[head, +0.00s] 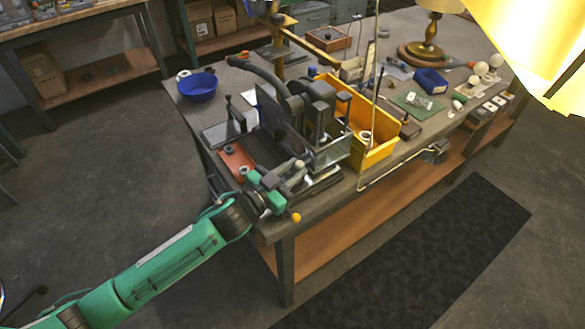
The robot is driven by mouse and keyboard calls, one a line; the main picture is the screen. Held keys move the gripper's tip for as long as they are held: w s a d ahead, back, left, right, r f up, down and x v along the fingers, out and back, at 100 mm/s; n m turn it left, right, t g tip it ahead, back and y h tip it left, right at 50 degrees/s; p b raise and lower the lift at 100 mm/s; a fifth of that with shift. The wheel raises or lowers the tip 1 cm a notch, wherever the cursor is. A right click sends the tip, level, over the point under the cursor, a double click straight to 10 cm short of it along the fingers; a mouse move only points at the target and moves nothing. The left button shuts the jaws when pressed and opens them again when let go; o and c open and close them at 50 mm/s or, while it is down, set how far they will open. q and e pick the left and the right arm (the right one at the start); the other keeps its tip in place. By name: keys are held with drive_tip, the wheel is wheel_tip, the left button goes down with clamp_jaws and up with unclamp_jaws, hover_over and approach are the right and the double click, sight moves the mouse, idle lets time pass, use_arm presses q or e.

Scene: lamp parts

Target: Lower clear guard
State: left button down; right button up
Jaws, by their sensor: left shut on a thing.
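The clear guard (332,153) is a see-through panel on the front of a dark grey bench machine (318,108). The machine stands near the table's front left corner. My left arm reaches in from the lower left, and its green gripper (290,172) is at the guard's lower left side. The gripper is shut on what looks like the guard's near edge. The exact contact is small and partly hidden by the fingers. My right gripper is not in view.
A yellow bin (376,152) stands right of the machine. A thin pale pole (372,100) rises by the bin. A large yellow surface (540,40) covers the top right corner.

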use_arm(q)
drive_tip(key=c, duration=1.3)
unclamp_jaws()
drive_tip(key=shift+r, duration=0.1)
drive_tip(key=shift+o, duration=0.5)
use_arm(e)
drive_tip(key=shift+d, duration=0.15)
use_arm(q)
drive_tip(key=shift+a, duration=0.1)
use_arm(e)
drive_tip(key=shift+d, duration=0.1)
use_arm(q)
drive_tip(key=b+v, duration=0.3)
drive_tip(key=v, duration=1)
drive_tip(key=shift+s+a, duration=0.2)
drive_tip(key=shift+s, duration=0.15)
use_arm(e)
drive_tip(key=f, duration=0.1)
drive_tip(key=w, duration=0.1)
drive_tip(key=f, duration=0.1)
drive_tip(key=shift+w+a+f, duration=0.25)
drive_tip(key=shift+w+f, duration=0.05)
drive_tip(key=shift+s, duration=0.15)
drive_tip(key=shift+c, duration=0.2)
